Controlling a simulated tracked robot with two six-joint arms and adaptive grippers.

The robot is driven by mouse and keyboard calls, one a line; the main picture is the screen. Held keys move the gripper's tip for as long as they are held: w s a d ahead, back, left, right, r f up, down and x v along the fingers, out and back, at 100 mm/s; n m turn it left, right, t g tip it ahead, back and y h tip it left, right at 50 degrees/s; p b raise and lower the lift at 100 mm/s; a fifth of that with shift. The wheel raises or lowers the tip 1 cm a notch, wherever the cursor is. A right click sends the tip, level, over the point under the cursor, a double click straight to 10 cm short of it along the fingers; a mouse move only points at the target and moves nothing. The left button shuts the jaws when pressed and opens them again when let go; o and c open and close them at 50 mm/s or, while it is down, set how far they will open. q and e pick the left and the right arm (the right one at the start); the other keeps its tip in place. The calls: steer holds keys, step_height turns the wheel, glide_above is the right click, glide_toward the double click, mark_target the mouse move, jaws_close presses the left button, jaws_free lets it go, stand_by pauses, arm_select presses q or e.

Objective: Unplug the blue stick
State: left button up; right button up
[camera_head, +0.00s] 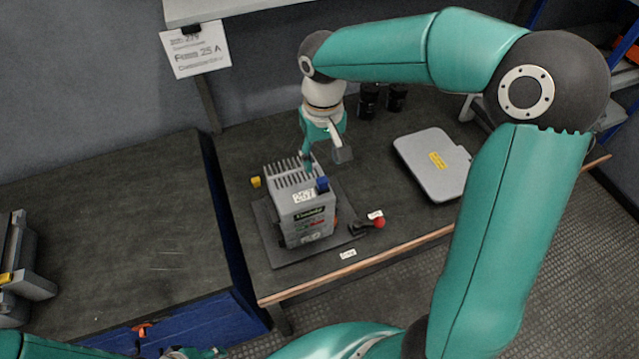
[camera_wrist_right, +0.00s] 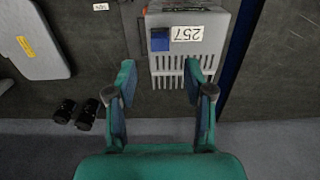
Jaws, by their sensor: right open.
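The blue stick (camera_head: 322,184) shows as a short blue block at the top right edge of a grey capacitor box (camera_head: 305,212). In the right wrist view the blue stick (camera_wrist_right: 160,40) sits beside a white "257" label. My right gripper (camera_head: 322,150) is above the back of the box, pointing down, open and empty. In the right wrist view its fingers (camera_wrist_right: 161,68) are spread, with the blue stick beyond their tips and roughly between them in the picture. It does not touch the stick. Teal parts of my left arm show at the bottom left; its jaws are not clear.
A grey flat case (camera_head: 434,164) lies to the right. Dark cylinders (camera_head: 369,100) stand at the back. A shelf with a hanging sign (camera_head: 196,50) overhangs the rear.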

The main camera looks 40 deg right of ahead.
mark_target(322, 179)
step_height(322, 179, down, 8)
steer(key=b, duration=0.5)
steer(key=shift+b, duration=0.35)
steer(key=shift+r, duration=0.1)
stand_by(0.6)
jaws_close()
steer(key=shift+r, duration=0.15)
steer(key=shift+r+p, duration=2.35)
steer(key=shift+r, duration=0.5)
